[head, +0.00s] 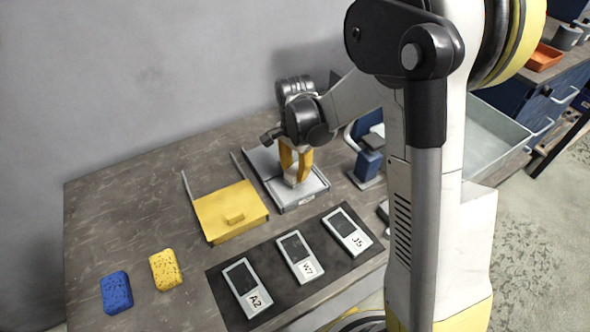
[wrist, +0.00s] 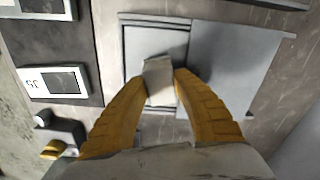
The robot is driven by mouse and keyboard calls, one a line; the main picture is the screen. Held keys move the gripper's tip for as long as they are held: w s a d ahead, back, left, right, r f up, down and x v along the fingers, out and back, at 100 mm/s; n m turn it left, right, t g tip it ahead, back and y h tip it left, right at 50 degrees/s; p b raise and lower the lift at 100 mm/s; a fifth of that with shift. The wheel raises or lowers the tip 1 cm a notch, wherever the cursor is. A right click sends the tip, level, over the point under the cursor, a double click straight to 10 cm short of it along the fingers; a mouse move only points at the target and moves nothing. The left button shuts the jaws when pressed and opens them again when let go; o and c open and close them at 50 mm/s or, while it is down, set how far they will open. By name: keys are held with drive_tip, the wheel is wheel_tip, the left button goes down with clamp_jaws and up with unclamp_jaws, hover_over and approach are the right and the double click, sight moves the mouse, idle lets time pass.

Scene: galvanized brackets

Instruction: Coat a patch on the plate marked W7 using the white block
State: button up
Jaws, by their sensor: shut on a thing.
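My gripper (head: 294,176) is shut on the white block (wrist: 159,82), which shows as a small pale piece between the yellow fingers. It is at the grey box (head: 309,197) at the back of the table, over its front section; I cannot tell whether the block touches the surface there. The plate marked W7 (head: 306,270) lies on the dark mat (head: 222,282), between the plate marked A2 (head: 257,302) and the plate marked J5 (head: 358,243). Each plate has a dark rectangular patch. J5 also shows in the wrist view (wrist: 88,82).
A yellow-lidded box (head: 225,207) stands left of the grey box. A yellow sponge (head: 165,270) and a blue sponge (head: 116,292) lie at the front left. A blue device (head: 368,163) stands right of the grey box. The back left tabletop is clear.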

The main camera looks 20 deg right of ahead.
sight(295, 169)
drive_tip(key=shift+f+b, duration=0.55)
idle(1.7)
drive_tip(key=shift+r, duration=0.2)
clamp_jaws()
drive_tip(key=shift+r+p, duration=2.45)
drive_tip(key=shift+r, duration=0.9)
